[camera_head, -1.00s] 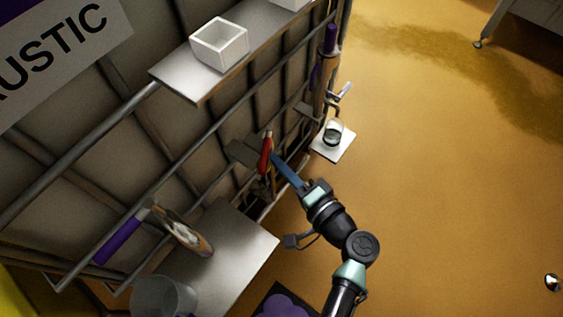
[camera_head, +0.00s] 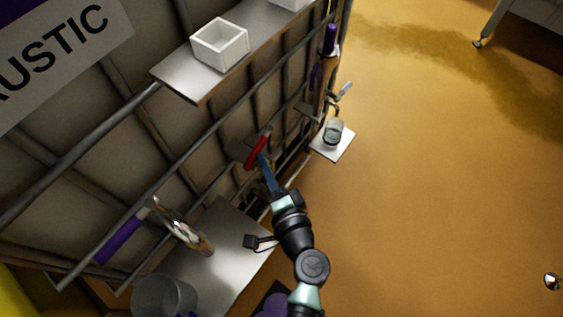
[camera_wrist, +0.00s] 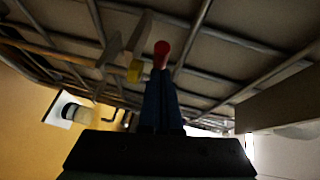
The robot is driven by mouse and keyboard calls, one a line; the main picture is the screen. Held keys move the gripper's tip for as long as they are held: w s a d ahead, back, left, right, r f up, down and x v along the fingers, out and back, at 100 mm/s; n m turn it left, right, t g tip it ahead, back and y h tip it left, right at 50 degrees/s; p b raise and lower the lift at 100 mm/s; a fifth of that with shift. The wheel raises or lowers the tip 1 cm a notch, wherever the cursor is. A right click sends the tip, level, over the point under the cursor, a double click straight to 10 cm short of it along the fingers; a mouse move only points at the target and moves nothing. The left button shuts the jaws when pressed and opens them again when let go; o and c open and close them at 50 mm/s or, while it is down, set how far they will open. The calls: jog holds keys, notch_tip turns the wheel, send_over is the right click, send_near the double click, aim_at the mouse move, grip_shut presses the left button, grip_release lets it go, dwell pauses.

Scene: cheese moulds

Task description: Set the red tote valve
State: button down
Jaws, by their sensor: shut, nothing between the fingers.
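The red valve handle (camera_head: 256,152) sits on the caged tote's front, below the upper shelf. In the head view it slants from upper right to lower left. My gripper (camera_head: 264,166) has its blue fingers closed together, with the tips at the handle's right side, touching or very near it. In the wrist view the red handle's rounded end (camera_wrist: 161,48) shows just beyond the closed fingertips (camera_wrist: 160,74). A yellow part (camera_wrist: 134,72) is beside it on the left. The valve body is mostly hidden.
A white open box (camera_head: 220,45) stands on the upper shelf (camera_head: 185,78). A lower metal shelf (camera_head: 225,235) lies left of my arm, with a clear container (camera_head: 165,296) near it. A small glass jar (camera_head: 333,130) stands on a white plate at right. The right floor is open.

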jog(key=shift+w+a+b, duration=0.1)
jog(key=shift+a+b, duration=0.2)
jog(key=shift+a, duration=0.85)
